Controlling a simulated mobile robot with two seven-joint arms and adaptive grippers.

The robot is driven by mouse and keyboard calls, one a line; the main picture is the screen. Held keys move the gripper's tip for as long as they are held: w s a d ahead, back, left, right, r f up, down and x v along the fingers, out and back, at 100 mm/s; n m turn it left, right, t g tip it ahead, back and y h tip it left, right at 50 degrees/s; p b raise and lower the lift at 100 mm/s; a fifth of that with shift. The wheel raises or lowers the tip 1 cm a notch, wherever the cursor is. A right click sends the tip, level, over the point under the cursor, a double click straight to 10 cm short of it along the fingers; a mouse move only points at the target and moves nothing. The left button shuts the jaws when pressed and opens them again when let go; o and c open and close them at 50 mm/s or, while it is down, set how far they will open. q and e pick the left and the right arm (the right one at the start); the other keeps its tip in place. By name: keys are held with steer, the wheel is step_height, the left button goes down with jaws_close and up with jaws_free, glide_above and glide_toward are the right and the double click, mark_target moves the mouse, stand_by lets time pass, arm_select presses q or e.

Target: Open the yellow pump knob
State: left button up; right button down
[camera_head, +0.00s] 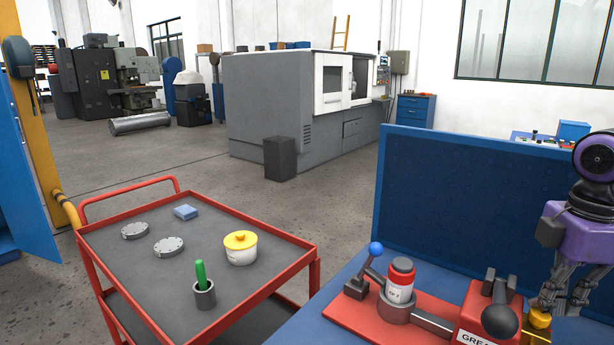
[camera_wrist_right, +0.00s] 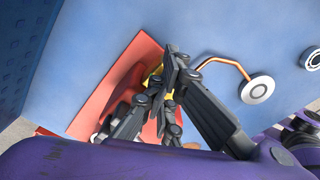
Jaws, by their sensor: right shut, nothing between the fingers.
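The yellow pump knob (camera_head: 540,319) is at the right end of the red grease pump (camera_head: 465,300) on the blue bench. My right gripper (camera_head: 552,305) is just above and beside the knob, its fingers pointing down. Its fingers are shut with nothing between them. In the right wrist view the fingers (camera_wrist_right: 172,75) come together over the red pump base (camera_wrist_right: 120,85), and small bits of yellow (camera_wrist_right: 157,71) show behind them. The fingers hide most of the knob there, and I cannot tell whether they touch it. My left gripper is not in view.
A blue panel (camera_head: 470,200) stands behind the bench. A red cart (camera_head: 140,290) with several items is on the left.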

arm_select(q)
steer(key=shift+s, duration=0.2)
arm_select(e)
steer(key=shift+w+a+r, duration=0.2)
steer(key=shift+w+a, duration=0.05)
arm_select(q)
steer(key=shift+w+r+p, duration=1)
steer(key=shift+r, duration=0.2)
arm_select(e)
steer(key=r, duration=0.5)
steer(key=shift+d+r, duration=0.35)
steer(key=shift+r, duration=0.05)
steer(key=shift+r, duration=0.1)
